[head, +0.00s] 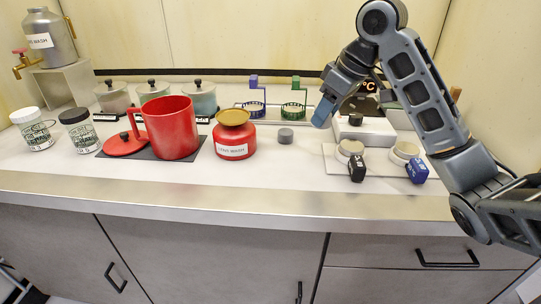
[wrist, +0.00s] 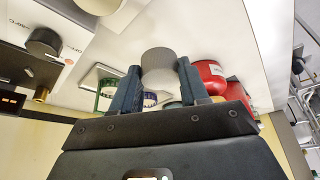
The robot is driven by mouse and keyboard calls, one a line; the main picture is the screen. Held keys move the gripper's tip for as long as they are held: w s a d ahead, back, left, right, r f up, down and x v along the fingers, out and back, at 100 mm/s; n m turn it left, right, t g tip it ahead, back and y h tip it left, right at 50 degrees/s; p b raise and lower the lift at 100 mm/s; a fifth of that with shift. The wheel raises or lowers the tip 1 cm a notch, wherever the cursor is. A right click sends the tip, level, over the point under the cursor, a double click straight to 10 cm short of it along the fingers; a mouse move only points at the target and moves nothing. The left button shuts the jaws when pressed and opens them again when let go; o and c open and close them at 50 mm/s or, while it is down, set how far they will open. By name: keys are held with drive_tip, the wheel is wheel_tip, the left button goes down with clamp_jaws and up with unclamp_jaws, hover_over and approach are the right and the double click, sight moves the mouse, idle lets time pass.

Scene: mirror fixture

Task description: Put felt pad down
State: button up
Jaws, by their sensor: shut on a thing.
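My gripper (head: 321,117) hangs above the counter, left of the white heating unit, with its blue fingers pointing down. In the wrist view my gripper (wrist: 159,69) is shut on a round grey piece, which I take to be the felt pad (wrist: 158,77). It sits between the two fingertips. In the head view the finger hides it. A short grey cylinder (head: 285,136) stands on the counter just left of and below my gripper; I cannot tell it apart from the held piece in the wrist view.
A red jar with a tan lid (head: 233,136) stands left of the grey cylinder. A large red mug (head: 171,128) is further left. Blue and green ringed holders (head: 293,110) stand behind. The front counter strip is clear.

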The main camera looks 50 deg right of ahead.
drive_tip(key=w+a+f, duration=0.2)
drive_tip(key=w+a, duration=0.1)
drive_tip(key=w+a+f, duration=0.3)
drive_tip(key=shift+w+a+f, duration=0.2)
drive_tip(key=shift+a+f, duration=0.05)
drive_tip(key=shift+f, duration=2.05)
drive_tip(key=shift+f, duration=0.1)
drive_tip(key=shift+f, duration=0.1)
drive_tip(key=o, duration=0.9)
drive_tip(key=shift+o, duration=0.2)
drive_tip(key=p+v, duration=0.1)
drive_tip(key=v, duration=1.1)
drive_tip(key=shift+r, duration=0.25)
